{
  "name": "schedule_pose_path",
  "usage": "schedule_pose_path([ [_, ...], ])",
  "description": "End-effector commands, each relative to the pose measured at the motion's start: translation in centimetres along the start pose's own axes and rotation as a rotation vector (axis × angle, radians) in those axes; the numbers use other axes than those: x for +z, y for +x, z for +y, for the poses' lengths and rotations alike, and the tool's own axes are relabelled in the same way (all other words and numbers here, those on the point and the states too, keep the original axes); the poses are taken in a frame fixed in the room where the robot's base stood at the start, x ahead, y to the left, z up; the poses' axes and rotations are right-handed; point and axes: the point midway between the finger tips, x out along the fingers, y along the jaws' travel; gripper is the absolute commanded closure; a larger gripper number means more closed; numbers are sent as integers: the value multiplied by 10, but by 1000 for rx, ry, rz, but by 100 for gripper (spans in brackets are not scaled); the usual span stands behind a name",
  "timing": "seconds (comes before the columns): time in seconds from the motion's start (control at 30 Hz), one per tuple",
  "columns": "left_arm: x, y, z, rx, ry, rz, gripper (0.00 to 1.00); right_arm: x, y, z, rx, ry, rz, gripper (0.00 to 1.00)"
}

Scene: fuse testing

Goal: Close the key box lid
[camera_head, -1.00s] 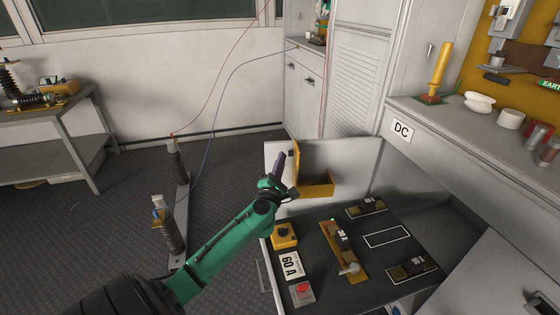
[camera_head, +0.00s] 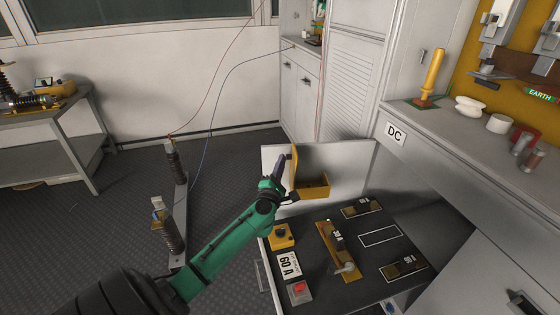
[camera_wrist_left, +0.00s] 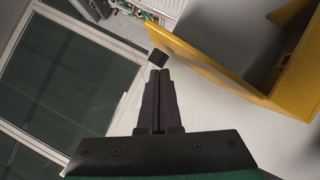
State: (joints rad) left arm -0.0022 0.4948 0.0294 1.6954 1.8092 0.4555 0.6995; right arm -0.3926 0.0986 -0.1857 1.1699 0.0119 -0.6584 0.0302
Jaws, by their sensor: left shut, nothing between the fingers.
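The yellow key box (camera_head: 314,189) is on the white panel behind the dark test board. Its lid (camera_head: 294,168) stands open, upright on the box's left side, and the box's inside shows. In the left wrist view the open box (camera_wrist_left: 292,85) is at the upper right, with the lid (camera_wrist_left: 205,62) reaching left toward my fingers. My left gripper (camera_head: 278,163) is shut and empty, just left of the lid; it also shows in the left wrist view (camera_wrist_left: 159,75). Whether the fingertips touch the lid is unclear. My right gripper is not in view.
The test board (camera_head: 350,240) in front holds fuse holders, a yellow switch box (camera_head: 282,237) and a red button (camera_head: 299,289). A grey counter (camera_head: 450,120) is at right. Posts with insulators (camera_head: 173,235) stand on the floor at left.

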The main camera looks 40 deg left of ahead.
Motion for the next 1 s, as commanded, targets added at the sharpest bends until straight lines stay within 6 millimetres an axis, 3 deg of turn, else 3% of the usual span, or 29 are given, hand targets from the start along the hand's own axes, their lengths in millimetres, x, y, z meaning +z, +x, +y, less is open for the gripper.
schedule_pose_path([
  [0.17, 9, 4, 4, -24, 48, -1, 100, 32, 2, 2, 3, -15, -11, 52],
  [0.4, 20, 9, 2, -73, 155, 0, 100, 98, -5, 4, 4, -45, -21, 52],
  [0.67, 37, 17, -2, -146, 311, 0, 100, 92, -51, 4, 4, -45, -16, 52],
  [1.0, 55, 25, -24, -280, 602, 0, 100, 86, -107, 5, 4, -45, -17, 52],
])
